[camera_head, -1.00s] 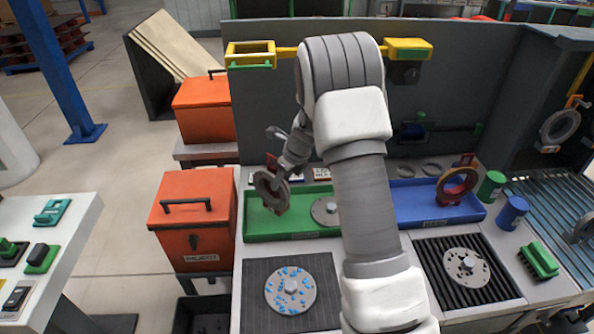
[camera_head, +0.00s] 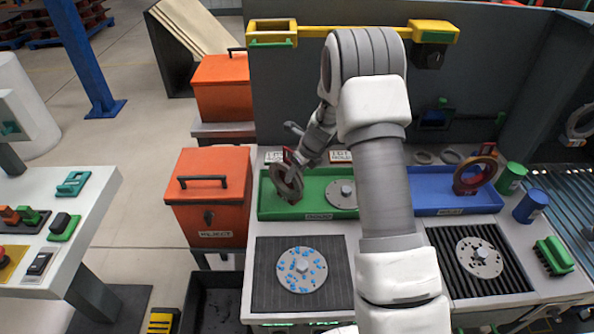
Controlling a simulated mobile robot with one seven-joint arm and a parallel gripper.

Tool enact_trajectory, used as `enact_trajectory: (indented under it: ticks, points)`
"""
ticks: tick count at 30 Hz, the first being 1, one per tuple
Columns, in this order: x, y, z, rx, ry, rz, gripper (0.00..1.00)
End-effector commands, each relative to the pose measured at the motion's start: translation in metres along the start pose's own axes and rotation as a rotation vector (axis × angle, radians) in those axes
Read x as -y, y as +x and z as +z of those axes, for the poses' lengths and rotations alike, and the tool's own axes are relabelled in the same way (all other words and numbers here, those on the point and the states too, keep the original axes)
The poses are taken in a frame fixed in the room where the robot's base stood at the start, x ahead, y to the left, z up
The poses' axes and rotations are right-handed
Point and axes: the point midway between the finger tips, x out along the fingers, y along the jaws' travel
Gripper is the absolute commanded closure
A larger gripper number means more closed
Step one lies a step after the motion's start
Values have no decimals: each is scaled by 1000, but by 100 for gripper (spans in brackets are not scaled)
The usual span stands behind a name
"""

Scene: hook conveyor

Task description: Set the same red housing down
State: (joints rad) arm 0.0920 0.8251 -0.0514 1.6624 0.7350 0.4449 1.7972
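A housing with a grey ring and red parts (camera_head: 287,183) is upright at the left end of the green tray (camera_head: 320,212). Its lower end meets the tray floor in the picture; I cannot tell if it bears its full weight there. My gripper (camera_head: 294,164) is at the upper right of the ring, close to its red top tab. The fingers are small and partly hidden, so their grip is unclear. A second housing with a bronze ring and red parts (camera_head: 476,175) stands in the blue tray (camera_head: 430,203).
A grey disc (camera_head: 342,194) lies in the green tray beside the housing. A blue-dotted disc (camera_head: 302,270) and another disc (camera_head: 480,257) lie on dark mats in front. Orange reject boxes (camera_head: 210,195) stand left. A dark panel (camera_head: 300,95) rises behind; a roller conveyor (camera_head: 572,205) is right.

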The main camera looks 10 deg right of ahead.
Motion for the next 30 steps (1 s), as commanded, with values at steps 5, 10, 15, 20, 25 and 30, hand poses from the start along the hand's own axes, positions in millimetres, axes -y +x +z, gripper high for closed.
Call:
enact_trajectory:
  ticks: [5,10,15,20,25,30]
  points:
    - [0,0,0,0,0,0,20]
    - [0,-1,0,0,0,0,20]
    - [0,-11,2,1,-2,-1,20]
    - [0,-39,2,2,-3,-3,20]
    - [0,-75,2,3,-1,-3,20]
    - [0,-104,2,2,-2,-2,20]
